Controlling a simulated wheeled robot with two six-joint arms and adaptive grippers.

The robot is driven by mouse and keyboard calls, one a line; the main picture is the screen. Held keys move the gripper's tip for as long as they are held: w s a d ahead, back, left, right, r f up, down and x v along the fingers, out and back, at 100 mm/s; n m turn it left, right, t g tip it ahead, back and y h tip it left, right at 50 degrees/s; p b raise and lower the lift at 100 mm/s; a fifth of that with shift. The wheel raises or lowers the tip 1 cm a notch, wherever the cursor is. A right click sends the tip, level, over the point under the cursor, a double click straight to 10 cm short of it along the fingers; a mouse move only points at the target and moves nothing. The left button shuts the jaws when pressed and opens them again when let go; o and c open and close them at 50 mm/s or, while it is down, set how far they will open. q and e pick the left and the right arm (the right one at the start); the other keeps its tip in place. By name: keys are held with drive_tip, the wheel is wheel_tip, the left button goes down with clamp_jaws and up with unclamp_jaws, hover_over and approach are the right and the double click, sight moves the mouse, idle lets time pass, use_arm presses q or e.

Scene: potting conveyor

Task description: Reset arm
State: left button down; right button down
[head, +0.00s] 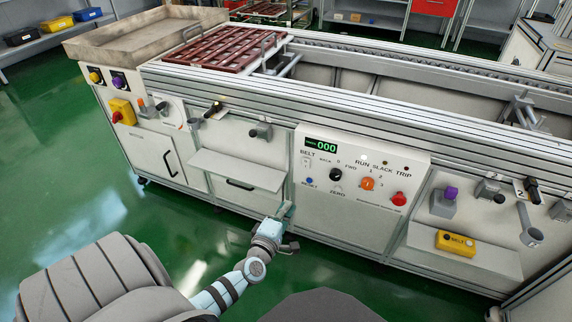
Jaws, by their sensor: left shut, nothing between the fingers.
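My left gripper (285,211) reaches in from the bottom of the head view. It is shut and empty, in front of the conveyor's lower side. It appears just below the right end of a small white shelf (236,169) and left of the control panel (358,185). I cannot tell whether it touches the conveyor. My right gripper is not in view.
The conveyor frame (400,107) runs across the view, with a dark red slatted tray (228,49) at its left end. A yellow BELT pendant (456,243) sits on the right shelf. A yellow box with a red switch (122,112) is at left. Green floor (80,190) is open at left.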

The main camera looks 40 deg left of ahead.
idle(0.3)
